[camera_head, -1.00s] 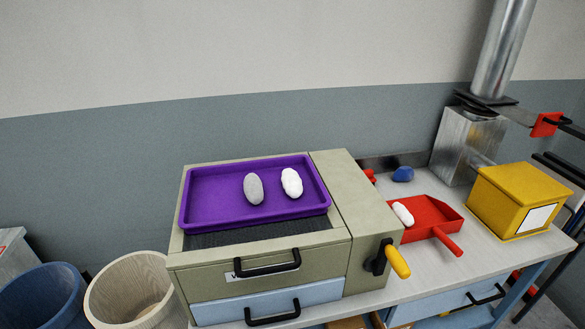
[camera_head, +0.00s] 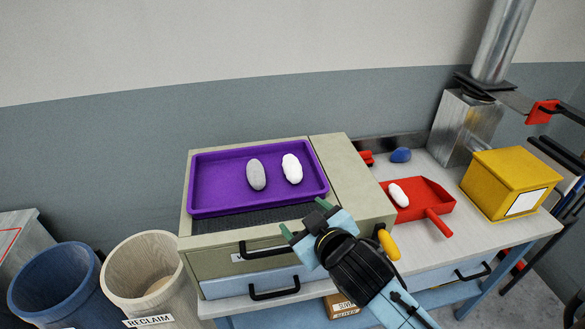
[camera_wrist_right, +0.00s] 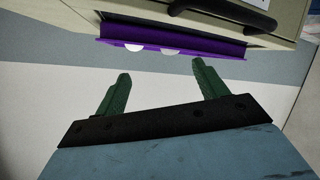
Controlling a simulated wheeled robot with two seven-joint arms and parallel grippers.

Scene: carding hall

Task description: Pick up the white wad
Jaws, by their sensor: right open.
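A white wad (camera_head: 292,168) lies in the purple tray (camera_head: 212,203) on top of the beige machine, to the right of a grey wad (camera_head: 257,174). Another white wad (camera_head: 398,195) lies in the red dustpan (camera_head: 421,208) on the bench. My right gripper (camera_head: 304,217) is open and empty at the machine's front edge, in front of the tray and below the white wad in the head view. In the right wrist view its green fingers (camera_wrist_right: 158,85) are spread apart, with the tray's rim (camera_wrist_right: 190,42) beyond them and parts of two wads showing over it. My left gripper is not in view.
The beige machine has black drawer handles (camera_head: 274,290) and a yellow crank handle (camera_head: 388,244) at its right front. A yellow box (camera_head: 492,178), a blue lump (camera_head: 401,155) and a metal duct (camera_head: 463,130) are on the right. Bins (camera_head: 148,270) stand at left.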

